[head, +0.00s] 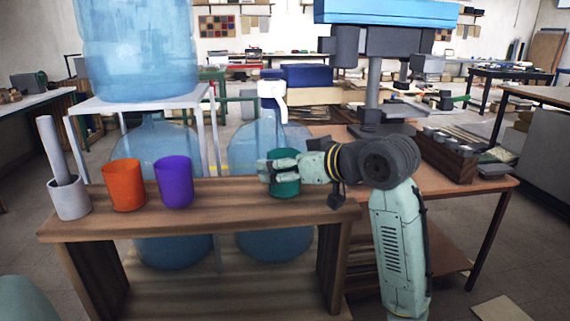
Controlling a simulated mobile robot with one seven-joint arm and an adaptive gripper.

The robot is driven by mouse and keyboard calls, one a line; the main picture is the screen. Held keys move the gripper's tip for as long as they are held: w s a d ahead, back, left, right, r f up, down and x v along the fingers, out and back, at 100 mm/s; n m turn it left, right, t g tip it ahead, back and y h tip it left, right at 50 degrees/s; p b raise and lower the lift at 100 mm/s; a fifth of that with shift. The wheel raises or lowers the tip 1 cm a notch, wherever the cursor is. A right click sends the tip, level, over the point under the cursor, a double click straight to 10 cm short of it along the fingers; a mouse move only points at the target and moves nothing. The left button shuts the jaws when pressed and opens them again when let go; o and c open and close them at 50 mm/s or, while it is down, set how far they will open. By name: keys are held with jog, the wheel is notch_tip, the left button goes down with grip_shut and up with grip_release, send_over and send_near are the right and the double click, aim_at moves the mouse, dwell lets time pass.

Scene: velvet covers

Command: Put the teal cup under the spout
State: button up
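The teal cup (287,189) is upright over the right half of the wooden bench, below the white spout (279,96) in the picture. I cannot tell whether its base touches the bench top. The spout is on top of a blue water bottle (246,151) behind the bench. My gripper (267,172) reaches in from the right, and its pale green fingers cross the middle of the cup, hiding part of it. I cannot tell whether they are closed on it.
A purple cup (174,183), an orange cup (124,186) and a pale container (69,200) with a grey rod stand on the bench (220,217) to the left. A large blue bottle (138,52) sits on a white stand (205,108) behind. Bare bench lies between the purple and teal cups.

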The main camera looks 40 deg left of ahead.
jog(key=shift+o, duration=0.5)
jog(key=v, duration=1.2)
